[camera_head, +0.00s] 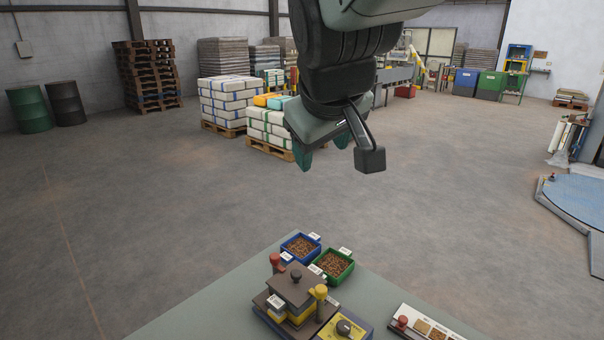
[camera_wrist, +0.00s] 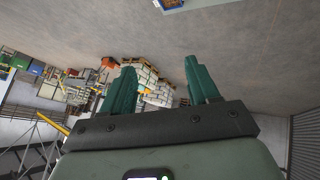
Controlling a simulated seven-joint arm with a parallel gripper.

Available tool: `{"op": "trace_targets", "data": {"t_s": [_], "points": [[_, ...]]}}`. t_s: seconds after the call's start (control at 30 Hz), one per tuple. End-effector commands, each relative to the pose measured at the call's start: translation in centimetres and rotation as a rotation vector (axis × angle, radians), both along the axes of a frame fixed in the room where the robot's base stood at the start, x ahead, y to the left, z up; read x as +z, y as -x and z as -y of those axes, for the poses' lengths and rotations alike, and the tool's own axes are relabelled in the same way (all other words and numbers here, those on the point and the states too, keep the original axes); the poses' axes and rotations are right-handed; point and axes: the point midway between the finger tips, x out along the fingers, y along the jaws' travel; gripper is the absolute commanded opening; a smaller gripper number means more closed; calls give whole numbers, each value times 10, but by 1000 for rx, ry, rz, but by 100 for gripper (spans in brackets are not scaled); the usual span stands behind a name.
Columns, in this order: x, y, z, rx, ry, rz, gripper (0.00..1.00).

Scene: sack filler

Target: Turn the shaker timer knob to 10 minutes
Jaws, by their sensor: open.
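The shaker (camera_head: 290,296) stands on the table at the bottom of the head view, a stack of brown and yellow layers with a dark top knob and red and yellow posts. Its round dark timer knob (camera_head: 344,327) sits on a yellow panel at its lower right; its dial marks are too small to read. My gripper (camera_head: 318,160) hangs in the air well above and beyond the table, apart from the knob. In the wrist view its two green fingers (camera_wrist: 160,88) are spread with nothing between them.
A blue bin (camera_head: 300,247) and a green bin (camera_head: 332,266) of brown pellets stand behind the shaker. A sample board (camera_head: 428,326) lies to its right. The grey table (camera_head: 205,311) is clear at left. Pallets of sacks (camera_head: 228,102) stand far back on open floor.

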Motion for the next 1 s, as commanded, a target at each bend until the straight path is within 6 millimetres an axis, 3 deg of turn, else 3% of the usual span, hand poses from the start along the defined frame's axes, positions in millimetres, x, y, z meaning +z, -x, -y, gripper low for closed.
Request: {"op": "trace_targets", "data": {"t_s": [0.03,0.1,0.23,0.4,0.53,0.7,1.0], "points": [[-22,-21,10,26,44,-50,60],[-52,-41,26,79,104,-120,60],[-119,-61,58,219,181,-275,60],[-210,-55,92,482,188,-465,60],[-265,-38,107,708,124,-530,60],[-305,-21,114,942,33,-493,60],[-326,-13,111,1079,-11,-423,60]]}}
